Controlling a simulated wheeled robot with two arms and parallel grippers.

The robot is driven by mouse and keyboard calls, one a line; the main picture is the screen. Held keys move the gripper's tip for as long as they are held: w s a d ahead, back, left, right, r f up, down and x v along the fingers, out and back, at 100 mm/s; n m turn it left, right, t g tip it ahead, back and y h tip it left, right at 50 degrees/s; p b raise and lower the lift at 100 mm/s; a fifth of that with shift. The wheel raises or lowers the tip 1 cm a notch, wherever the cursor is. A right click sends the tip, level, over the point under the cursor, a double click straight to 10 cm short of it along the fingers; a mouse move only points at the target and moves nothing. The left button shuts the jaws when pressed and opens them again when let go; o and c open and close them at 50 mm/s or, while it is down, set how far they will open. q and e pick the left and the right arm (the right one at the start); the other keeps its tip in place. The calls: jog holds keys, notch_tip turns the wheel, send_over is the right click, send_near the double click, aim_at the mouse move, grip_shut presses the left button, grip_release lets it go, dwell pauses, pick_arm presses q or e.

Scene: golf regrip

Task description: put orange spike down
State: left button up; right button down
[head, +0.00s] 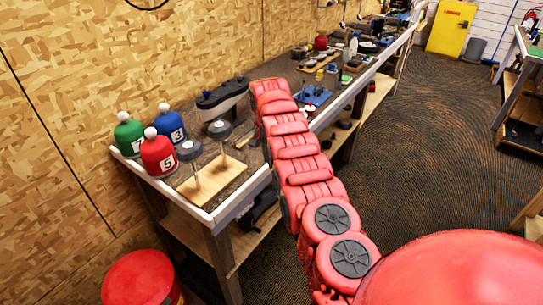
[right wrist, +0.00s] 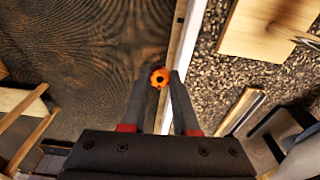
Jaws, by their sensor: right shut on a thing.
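The orange spike (right wrist: 160,77) shows in the right wrist view as a small round orange piece with a dark centre. It sits between the fingertips of my right gripper (right wrist: 159,84), which is shut on it. The gripper is beside the white edge rail (right wrist: 186,48) of the workbench, with dark patterned floor behind it at left. In the head view my red arm reaches along the bench's front edge; its gripper and the spike cannot be made out there. My left gripper is not in view.
Near the bench's left end are a wooden board (head: 212,188) with grey-topped posts, red (head: 158,155), green (head: 128,137) and blue (head: 170,125) covers, and a black-and-white object (head: 223,98). A red round-topped object (head: 137,276) stands on the floor. Small items crowd the far bench.

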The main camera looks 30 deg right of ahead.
jog(key=shift+s+a+f, duration=0.2)
jog(key=shift+f, duration=0.45)
jog(key=shift+s+a, duration=0.15)
jog(key=shift+s, duration=0.05)
jog(key=shift+f, duration=0.1)
jog(key=shift+s+a+f, duration=0.1)
jog(key=shift+a+f, duration=0.05)
jog(key=shift+f, duration=0.1)
jog(key=shift+a+f, duration=0.3)
jog(key=shift+f, duration=0.25)
jog(key=shift+f, duration=0.15)
